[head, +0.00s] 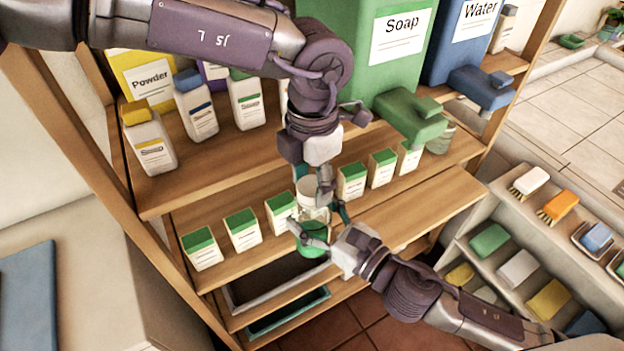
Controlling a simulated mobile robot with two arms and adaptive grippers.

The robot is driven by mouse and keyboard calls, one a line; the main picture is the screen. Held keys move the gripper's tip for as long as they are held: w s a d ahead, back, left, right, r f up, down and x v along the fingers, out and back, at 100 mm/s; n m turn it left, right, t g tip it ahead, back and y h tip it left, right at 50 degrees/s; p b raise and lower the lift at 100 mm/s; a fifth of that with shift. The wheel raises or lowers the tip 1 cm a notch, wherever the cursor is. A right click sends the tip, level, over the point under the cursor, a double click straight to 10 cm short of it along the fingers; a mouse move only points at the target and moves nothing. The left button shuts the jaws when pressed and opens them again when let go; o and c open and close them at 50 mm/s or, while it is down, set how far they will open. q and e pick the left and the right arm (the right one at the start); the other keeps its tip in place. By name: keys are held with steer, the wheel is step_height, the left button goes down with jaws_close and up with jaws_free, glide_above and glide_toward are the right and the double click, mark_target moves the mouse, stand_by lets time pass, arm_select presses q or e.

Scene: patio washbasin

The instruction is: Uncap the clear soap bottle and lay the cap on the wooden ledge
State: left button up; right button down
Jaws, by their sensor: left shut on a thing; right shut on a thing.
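The clear soap bottle (314,238), with green soap in its lower part, is held upright in front of the wooden shelf. My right gripper (320,228) comes in from the lower right and is shut around the bottle. A pale cap (308,188) is at the bottle's top. My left gripper (313,177) reaches down from above and is shut on the cap. The fingers hide the joint between cap and bottle, so I cannot tell whether they touch. The wooden ledge (425,208) runs to the right of the bottle, with its right part bare.
Several small green-topped boxes (242,230) stand along the shelf on both sides of my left gripper. Soap bottles (197,106) and a green Soap container (400,55) stand above. A grey tray (282,290) is below. Brushes and sponges (490,240) fill a rack at right.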

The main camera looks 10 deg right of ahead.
arm_select(q)
steer(key=shift+r, duration=1.05)
